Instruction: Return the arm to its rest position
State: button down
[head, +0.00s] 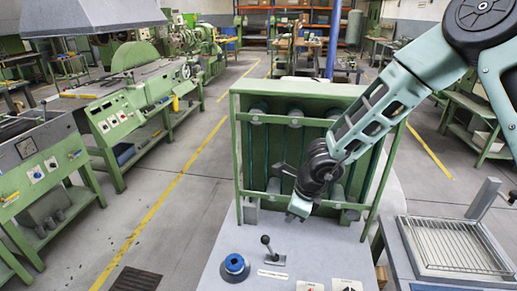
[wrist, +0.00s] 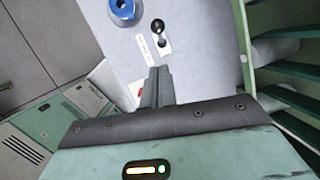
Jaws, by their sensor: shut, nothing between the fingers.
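My arm (head: 375,110) reaches down from the upper right to the front of the green machine frame (head: 236,150). My gripper (head: 296,212) hangs in front of the frame's lower part, above the grey worktop (head: 215,272). In the wrist view my gripper (wrist: 160,72) has its two fingers pressed together with nothing between them. The fingertips point toward a black ball-topped lever (head: 267,246), which also shows in the wrist view (wrist: 159,30). A gap between fingers and lever shows there.
A blue-ringed knob (head: 235,265) stands left of the lever. Small label plates (head: 310,286) lie at the front. A wire-rack tray (head: 455,247) is on the right. Green machines (head: 135,95) line the left. Open floor (head: 170,215) lies between them and the worktop.

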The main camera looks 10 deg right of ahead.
jog(key=s+a+r+n+g+y+b, duration=0.1)
jog(key=s+a+r+n+y+b, duration=0.1)
jog(key=s+a+r+n, duration=0.45)
jog(key=s+a+r+n+y+b, duration=0.1)
jog(key=s+a+r+n+b, duration=0.2)
jog(key=s+n, duration=0.7)
jog(key=s+d+n+g+h+b, duration=0.1)
jog(key=s+d+n+h, duration=0.4)
jog(key=s+d+n, duration=0.3)
jog(key=s+n, duration=0.3)
jog(key=n, duration=0.3)
jog(key=shift+s+d+r+g, duration=0.3)
jog(key=shift+a+n, duration=0.15)
jog(key=shift+n, duration=0.1)
